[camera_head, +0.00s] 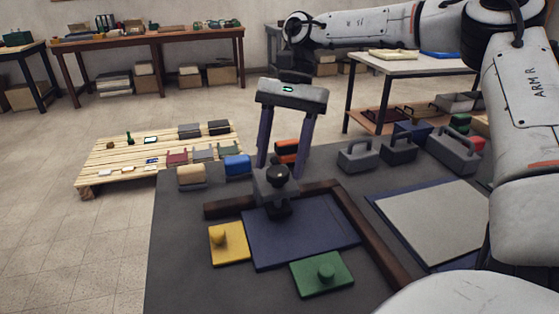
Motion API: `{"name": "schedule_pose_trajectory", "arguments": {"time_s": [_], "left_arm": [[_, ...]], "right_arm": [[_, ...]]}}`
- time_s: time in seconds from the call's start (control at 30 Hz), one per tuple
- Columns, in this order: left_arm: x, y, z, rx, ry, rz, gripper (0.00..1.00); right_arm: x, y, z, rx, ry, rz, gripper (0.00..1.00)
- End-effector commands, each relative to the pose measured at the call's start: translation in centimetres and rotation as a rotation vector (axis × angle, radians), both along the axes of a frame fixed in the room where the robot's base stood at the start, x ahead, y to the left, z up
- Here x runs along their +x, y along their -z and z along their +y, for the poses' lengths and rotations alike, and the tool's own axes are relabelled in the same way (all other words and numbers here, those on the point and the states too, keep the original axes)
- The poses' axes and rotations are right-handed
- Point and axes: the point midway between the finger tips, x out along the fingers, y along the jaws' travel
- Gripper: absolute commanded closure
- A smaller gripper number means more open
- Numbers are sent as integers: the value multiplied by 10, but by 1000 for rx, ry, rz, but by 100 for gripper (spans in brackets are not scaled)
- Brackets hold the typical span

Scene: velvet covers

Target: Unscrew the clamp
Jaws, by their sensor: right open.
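The clamp (278,192), a grey block with a round black knob on top, stands at the upper left of the dark brown L-shaped frame, by the blue mat (305,232) on the dark grey table. My right gripper (285,168) hangs above and just behind the clamp. Its two dark purple fingers are spread apart, with the knob low between and in front of them. I cannot tell whether a finger touches the clamp. My left gripper is not in view.
A yellow plate (229,250) and a green plate (322,276), each with a knob, lie near the blue mat. Grey handled blocks (358,155) stand at the back right. A light grey panel (440,222) lies at right. A wooden pallet (120,175) with small items stands behind left.

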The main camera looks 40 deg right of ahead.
Motion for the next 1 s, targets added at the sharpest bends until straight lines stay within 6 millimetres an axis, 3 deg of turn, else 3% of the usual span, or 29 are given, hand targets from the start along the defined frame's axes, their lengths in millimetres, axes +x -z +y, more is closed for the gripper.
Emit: {"name": "schedule_pose_trajectory", "arguments": {"time_s": [0.3,0.5,1.0], "left_arm": [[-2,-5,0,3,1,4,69],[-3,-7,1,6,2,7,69],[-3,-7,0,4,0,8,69]], "right_arm": [[8,-58,-22,-3,3,-5,45],[11,-82,-32,-1,1,-2,45],[11,-87,-34,0,-1,-2,45]]}}
